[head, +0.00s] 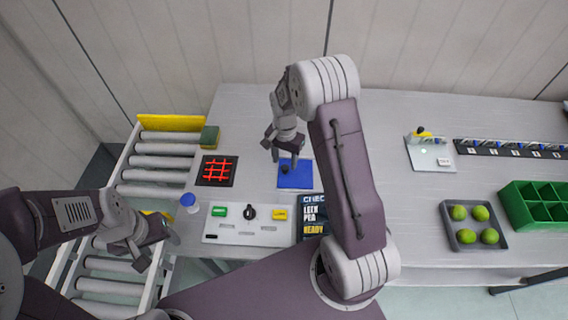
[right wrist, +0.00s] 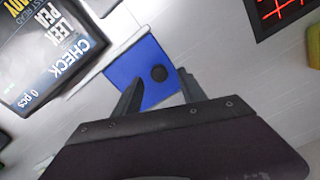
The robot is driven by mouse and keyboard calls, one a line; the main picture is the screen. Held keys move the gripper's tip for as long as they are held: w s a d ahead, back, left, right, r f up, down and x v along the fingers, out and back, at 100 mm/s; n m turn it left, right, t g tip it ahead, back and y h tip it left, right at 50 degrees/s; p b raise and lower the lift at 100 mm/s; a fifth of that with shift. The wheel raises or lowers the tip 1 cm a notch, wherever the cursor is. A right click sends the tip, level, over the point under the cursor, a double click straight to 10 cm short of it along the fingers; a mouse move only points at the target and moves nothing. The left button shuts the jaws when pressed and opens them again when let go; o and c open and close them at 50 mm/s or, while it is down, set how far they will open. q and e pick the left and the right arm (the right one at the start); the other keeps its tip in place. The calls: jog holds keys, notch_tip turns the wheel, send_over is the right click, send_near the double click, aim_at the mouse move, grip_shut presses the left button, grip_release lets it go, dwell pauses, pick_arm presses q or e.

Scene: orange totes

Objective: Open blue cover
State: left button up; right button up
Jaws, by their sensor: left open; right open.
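The blue cover (head: 296,178) lies flat on the grey table, left of the middle of the head view. It has a small dark round knob near one edge, seen clearly in the right wrist view, where the blue cover (right wrist: 136,69) lies just beyond my fingers. My right gripper (head: 284,156) is open above the far edge of the cover, pointing down. In the right wrist view its fingers (right wrist: 158,92) are apart, one on each side of the knob's line; I cannot tell the height gap. My left gripper (head: 158,252) is open and empty near the roller conveyor.
A dark display (head: 312,214) and a white panel with green and yellow buttons (head: 248,226) sit in front of the cover. A red-grid pad (head: 217,171) and a blue-capped bottle (head: 189,202) are left. A tray of green fruit (head: 474,238) and a green crate (head: 538,206) stand right.

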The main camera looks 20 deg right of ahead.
aim_at(296, 170)
jog(key=shift+s+d+f, duration=0.1)
jog(key=shift+d+f, duration=0.05)
jog(key=shift+f, duration=1.3)
grip_shut()
